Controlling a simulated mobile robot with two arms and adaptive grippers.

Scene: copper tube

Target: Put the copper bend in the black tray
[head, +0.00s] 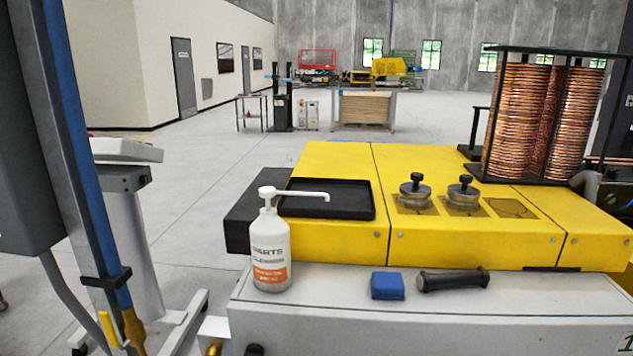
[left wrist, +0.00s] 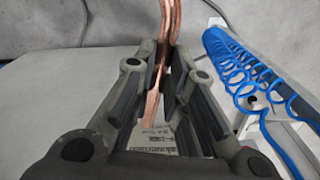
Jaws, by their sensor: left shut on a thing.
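The copper bend (left wrist: 153,108) shows in the left wrist view as thin copper tubing that runs up between the fingers and out of the top of the frame. My left gripper (left wrist: 163,72) is shut on the copper bend. The rest of the bend is cut off by the frame. The black tray (head: 328,212) lies flat and empty on the left part of the yellow machine top in the head view. Neither gripper can be made out in the head view, and my right gripper shows in no frame.
A white pump bottle (head: 270,250) stands in front of the tray, its spout reaching across it. A blue block (head: 387,286) and a black handle (head: 453,280) lie on the grey ledge. Copper coils (head: 540,120) stand at right. Blue coiled hose (left wrist: 255,75) shows in the wrist view.

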